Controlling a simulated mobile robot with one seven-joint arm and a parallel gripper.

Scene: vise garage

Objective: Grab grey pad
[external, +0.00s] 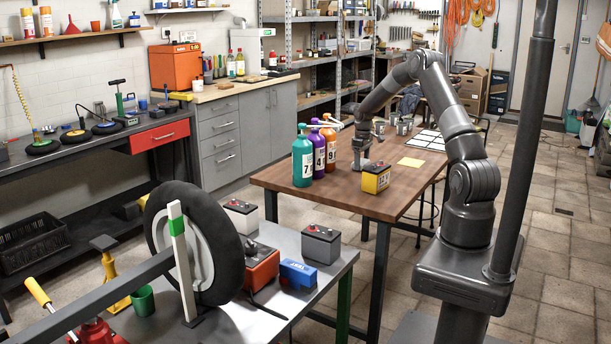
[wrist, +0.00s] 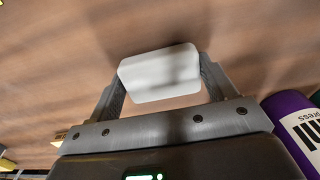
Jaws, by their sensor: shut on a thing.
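My gripper (external: 362,158) is low over the brown wooden table (external: 285,178), just right of a row of bottles. In the wrist view the two fingers of my gripper (wrist: 161,82) are closed against the sides of a pale grey, nearly white pad (wrist: 160,72) with rounded corners. The pad lies across between the fingertips, with wood grain behind it. I cannot tell whether it touches the table. In the external view the pad is too small or hidden to make out.
Teal (external: 302,158), purple (external: 319,155) and orange (external: 330,150) bottles stand close left of my gripper. A yellow-and-black battery (external: 376,179) sits at the table's front edge. A yellow sheet (external: 411,162) lies to the right. Metal cups (external: 404,127) stand behind.

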